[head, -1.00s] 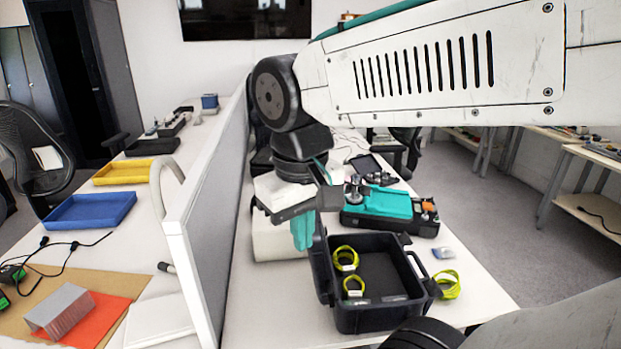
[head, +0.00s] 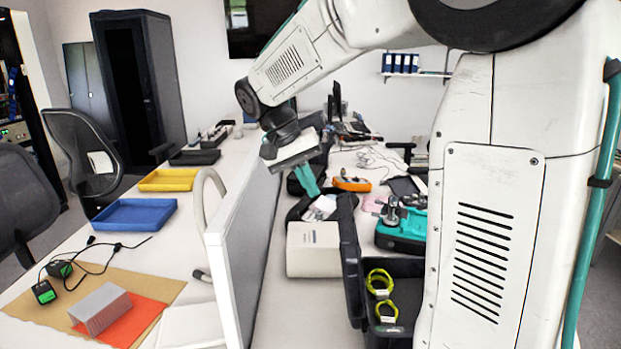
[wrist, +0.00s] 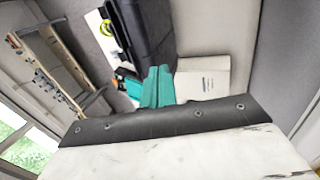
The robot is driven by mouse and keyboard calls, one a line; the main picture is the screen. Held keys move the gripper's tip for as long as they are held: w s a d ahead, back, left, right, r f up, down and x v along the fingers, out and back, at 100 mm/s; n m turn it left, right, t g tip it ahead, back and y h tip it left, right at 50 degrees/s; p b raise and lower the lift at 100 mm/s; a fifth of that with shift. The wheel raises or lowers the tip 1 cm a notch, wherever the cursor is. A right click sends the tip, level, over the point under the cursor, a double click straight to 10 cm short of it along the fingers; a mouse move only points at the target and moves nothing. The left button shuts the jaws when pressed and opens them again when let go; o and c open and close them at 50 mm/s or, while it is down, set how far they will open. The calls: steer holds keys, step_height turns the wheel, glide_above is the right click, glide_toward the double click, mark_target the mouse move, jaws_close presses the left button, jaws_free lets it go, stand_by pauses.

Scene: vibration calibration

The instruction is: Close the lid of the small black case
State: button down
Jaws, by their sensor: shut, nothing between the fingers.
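The small black case (head: 403,268) stands open on the white table in the head view, partly hidden by my arm. Its lid (head: 350,262) stands upright along the left side. Two yellow-green rings (head: 380,283) lie inside. My gripper (head: 309,186) is shut and empty, its teal fingers pointing down, above the table to the left of the lid and farther back. In the wrist view the fingers (wrist: 157,88) show just below the black lid (wrist: 147,35); I cannot tell whether they touch it.
A white box (head: 313,249) stands left of the lid. A grey partition (head: 252,235) runs along the table's left side. A teal-topped black toolbox (head: 402,232) sits behind the case. An orange device (head: 352,184) lies farther back.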

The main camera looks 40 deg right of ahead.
mark_target(348, 219)
steer(key=s+d+f, duration=0.2)
steer(key=d+f, duration=0.1)
steer(key=s+d+f, duration=0.1)
steer(key=f, duration=0.1)
steer(key=shift+s+d, duration=0.25)
steer(key=shift+d, duration=0.05)
steer(key=shift+s+d+r, duration=0.1)
steer(key=shift+s+d, duration=0.15)
steer(key=shift+d, duration=0.05)
